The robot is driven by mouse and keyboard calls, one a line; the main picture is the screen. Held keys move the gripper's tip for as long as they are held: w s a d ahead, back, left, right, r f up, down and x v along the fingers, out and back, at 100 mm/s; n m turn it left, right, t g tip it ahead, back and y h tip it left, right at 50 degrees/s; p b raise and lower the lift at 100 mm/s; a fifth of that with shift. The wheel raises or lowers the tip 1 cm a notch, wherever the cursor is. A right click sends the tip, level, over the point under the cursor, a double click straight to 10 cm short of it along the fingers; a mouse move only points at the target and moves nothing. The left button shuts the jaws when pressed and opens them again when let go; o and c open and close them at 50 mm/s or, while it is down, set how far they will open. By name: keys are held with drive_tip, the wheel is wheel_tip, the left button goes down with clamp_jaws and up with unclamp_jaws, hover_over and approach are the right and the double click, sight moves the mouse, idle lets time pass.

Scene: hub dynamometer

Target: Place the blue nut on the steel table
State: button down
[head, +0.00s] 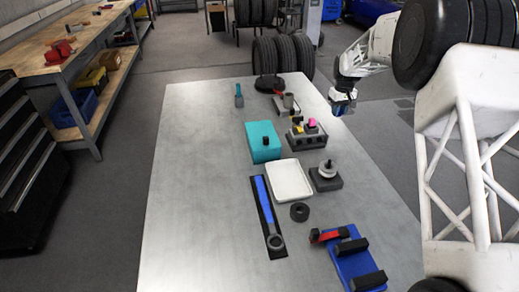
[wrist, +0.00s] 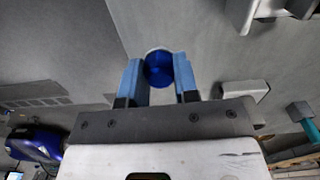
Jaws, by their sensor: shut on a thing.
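My gripper (head: 343,106) is raised near the far right edge of the steel table (head: 200,180) in the head view. In the wrist view its two light blue fingers (wrist: 158,85) are closed on the blue nut (wrist: 158,68). The nut is round and glossy dark blue, between the fingertips. In the head view the nut cannot be clearly told apart from the blue fingers. The gripper appears clear of the table surface, at or just past its right edge.
On the table are a teal box (head: 264,148), a white tray (head: 290,181), a blue-handled wrench (head: 263,200), a black ring (head: 299,212), a blue fixture (head: 357,265), a dark block with coloured pieces (head: 307,139) and a hub stand (head: 326,180). The table's left side is bare.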

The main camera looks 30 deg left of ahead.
drive_tip(key=s+a+r+n, duration=0.1)
drive_tip(key=s+a+r, duration=0.6)
drive_tip(key=s, duration=0.4)
drive_tip(key=s+a+r+n, duration=0.2)
drive_tip(key=s+a+r, duration=0.2)
drive_tip(key=s+a, duration=0.65)
drive_tip(key=shift+m, duration=0.3)
drive_tip(key=s+d+f, duration=0.4)
drive_tip(key=s, duration=0.5)
drive_tip(key=s+d+f, duration=0.4)
drive_tip(key=s+d, duration=0.1)
drive_tip(key=s, duration=0.5)
drive_tip(key=s+d+f, duration=0.4)
drive_tip(key=s, duration=0.6)
drive_tip(key=shift+s+d+f, duration=0.25)
drive_tip(key=shift+d+f, duration=0.1)
drive_tip(key=shift+d, duration=0.05)
hover_over(249, 173)
drive_tip(key=shift+f, duration=0.7)
drive_tip(key=shift+f, duration=1.8)
